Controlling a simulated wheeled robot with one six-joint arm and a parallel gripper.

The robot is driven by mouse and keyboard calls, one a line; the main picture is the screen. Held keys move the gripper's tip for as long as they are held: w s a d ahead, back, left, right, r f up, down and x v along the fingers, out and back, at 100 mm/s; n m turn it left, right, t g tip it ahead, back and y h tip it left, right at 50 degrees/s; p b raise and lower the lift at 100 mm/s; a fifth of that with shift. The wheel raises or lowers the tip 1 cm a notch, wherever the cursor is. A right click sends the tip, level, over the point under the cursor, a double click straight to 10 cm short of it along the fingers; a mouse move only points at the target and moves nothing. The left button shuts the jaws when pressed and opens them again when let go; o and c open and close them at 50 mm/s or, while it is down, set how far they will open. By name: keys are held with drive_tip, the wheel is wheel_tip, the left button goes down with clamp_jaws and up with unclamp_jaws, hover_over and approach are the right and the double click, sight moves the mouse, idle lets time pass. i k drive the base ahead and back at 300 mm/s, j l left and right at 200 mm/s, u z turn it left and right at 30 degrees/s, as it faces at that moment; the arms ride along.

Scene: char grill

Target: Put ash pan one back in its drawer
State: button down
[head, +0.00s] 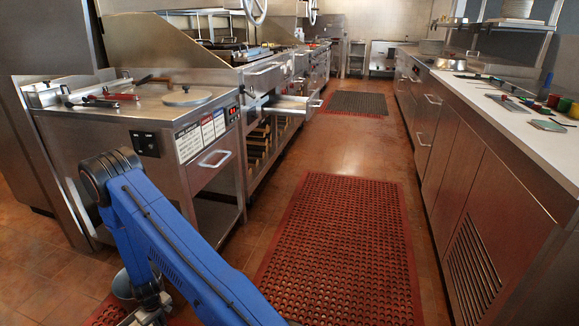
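A shallow steel drawer or pan (287,104) sticks out from the front of the cooking line, left of the aisle, with a handle at its outer end. I cannot tell whether it is the open drawer, ash pan one, or both. No ash pan is clearly made out elsewhere. My gripper (143,317) is low at the bottom left, partly cut off by the frame edge and far from the drawer. Its fingers are not clear, so I cannot see whether it is open or holds anything.
A steel fryer cabinet (150,125) with red-handled tools on top stands at near left. Red rubber mats (345,240) lie in the aisle. A long counter (490,90) with containers and utensils runs along the right. The aisle between is free.

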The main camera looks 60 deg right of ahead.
sight(293, 107)
drive_tip(key=k+l+z, duration=0.1)
drive_tip(key=l+z, duration=0.45)
drive_tip(key=z, duration=0.15)
drive_tip(key=k+l+z, duration=0.1)
drive_tip(key=l+z, duration=0.25)
drive_tip(key=i+l+z, duration=0.2)
drive_tip(key=i, duration=0.45)
drive_tip(key=l, duration=0.1)
